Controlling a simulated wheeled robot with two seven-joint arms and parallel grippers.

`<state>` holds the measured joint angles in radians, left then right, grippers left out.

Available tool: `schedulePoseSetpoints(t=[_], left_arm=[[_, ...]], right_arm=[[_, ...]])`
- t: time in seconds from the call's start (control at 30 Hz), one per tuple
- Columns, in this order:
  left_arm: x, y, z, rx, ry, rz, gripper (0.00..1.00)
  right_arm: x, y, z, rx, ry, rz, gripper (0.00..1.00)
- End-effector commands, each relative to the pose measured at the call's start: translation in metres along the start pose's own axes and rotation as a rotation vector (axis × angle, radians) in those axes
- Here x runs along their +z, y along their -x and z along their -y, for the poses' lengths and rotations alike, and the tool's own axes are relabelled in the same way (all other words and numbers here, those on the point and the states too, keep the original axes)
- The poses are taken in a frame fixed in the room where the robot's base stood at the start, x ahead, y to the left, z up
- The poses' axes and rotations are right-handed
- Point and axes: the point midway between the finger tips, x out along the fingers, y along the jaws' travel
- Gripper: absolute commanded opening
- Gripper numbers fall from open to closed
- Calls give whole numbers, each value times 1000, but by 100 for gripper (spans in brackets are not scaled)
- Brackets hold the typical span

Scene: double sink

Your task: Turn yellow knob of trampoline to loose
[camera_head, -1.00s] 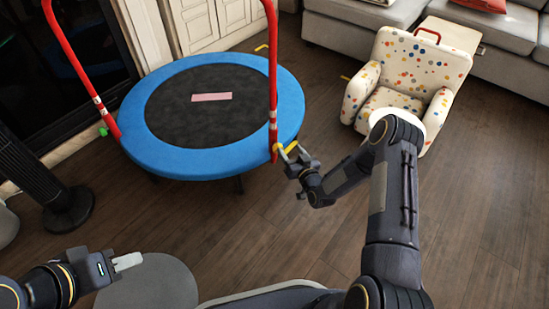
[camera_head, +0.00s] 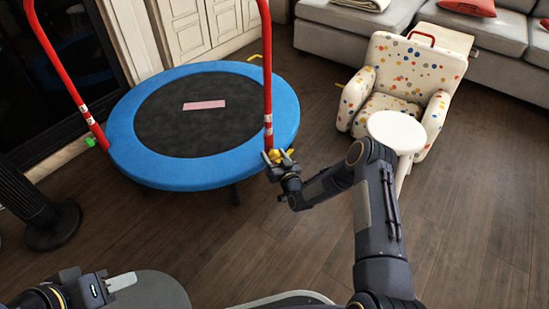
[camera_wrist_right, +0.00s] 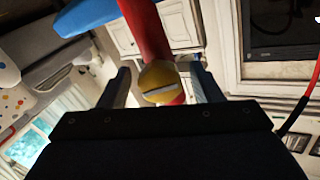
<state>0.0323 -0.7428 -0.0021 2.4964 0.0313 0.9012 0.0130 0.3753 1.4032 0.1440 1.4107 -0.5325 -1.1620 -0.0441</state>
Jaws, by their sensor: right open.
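The trampoline (camera_head: 130,160) has a blue rim, a dark mat and a red handlebar (camera_head: 267,75). The yellow knob (camera_head: 280,156) sits low on the right red post. My right gripper (camera_head: 279,157) is at the knob and open. In the right wrist view, the yellow knob (camera_wrist_right: 160,83) shows a pale slot across it and lies between the two open fingers (camera_wrist_right: 162,88), apparently clear of both. The red post (camera_wrist_right: 147,30) is behind it. My left gripper (camera_head: 118,282) is at the bottom left, away from the trampoline; its finger gap is not clear.
A green knob (camera_head: 90,141) is on the left post. A dotted child armchair (camera_head: 400,75) and a round white stool (camera_head: 397,131) stand to the right, near my right arm. A black fan (camera_head: 40,215) stands at the left. Wooden floor (camera_head: 470,210) is free at the right.

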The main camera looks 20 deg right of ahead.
Motion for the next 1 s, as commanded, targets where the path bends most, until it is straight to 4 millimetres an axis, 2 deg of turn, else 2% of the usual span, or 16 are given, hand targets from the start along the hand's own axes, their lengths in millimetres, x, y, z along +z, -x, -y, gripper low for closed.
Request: schedulePoseSetpoints(t=[0.13,0.47,0.77,1.0], left_arm=[[0,0,0,0,0,0,36],[0,0,0,0,0,0,36],[0,0,0,0,0,0,36],[0,0,0,0,0,0,36]], right_arm=[[0,0,0,0,0,0,57],[0,0,0,0,0,0,14],[0,0,0,-1,36,1,14],[0,0,1,-2,170,2,14]])
